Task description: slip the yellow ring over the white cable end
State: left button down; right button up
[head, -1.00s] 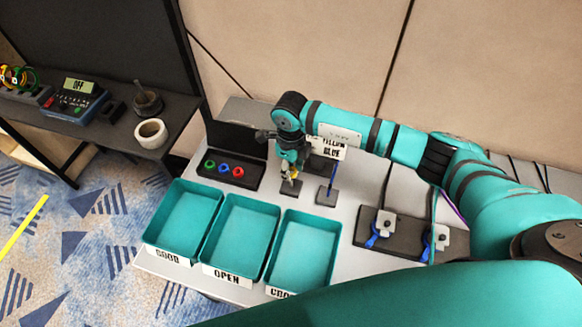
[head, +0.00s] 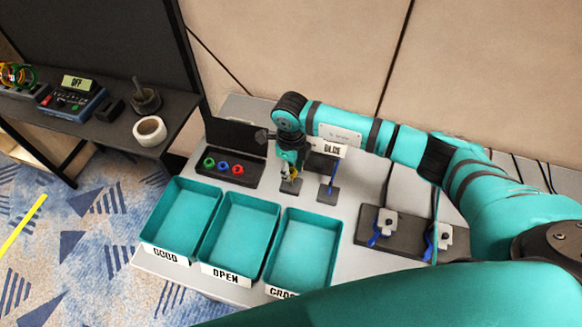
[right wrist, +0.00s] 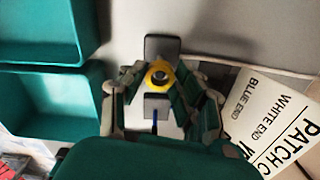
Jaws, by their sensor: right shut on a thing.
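My right gripper (head: 290,177) points down over a small dark stand (head: 291,187) on the grey table. In the right wrist view, the gripper (right wrist: 163,88) is shut on the yellow ring (right wrist: 160,89), which lies flat between the fingers. The ring's hole shows a dark round shape with a paler middle; I cannot tell whether the white cable end is inside. The white cable end is mostly hidden by the gripper in the head view. The blue cable end (head: 332,178) stands upright on its own stand (head: 328,196), just right. My left gripper is not in view.
A dark holder (head: 221,179) with green, blue and red rings sits left of the gripper. Teal trays (head: 240,235) line the table's front. A dark cable fixture (head: 402,243) is to the right. A printed card (right wrist: 285,115) lies close by in the wrist view.

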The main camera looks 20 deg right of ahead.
jog(key=shift+f, duration=0.2)
dwell(0.4)
jog(key=shift+f+b, duration=0.5)
jog(key=shift+b, duration=0.1)
jog(key=o, duration=0.8)
notch_tip(320, 180, up, 12)
jog(key=shift+f, duration=0.1)
dwell(0.6)
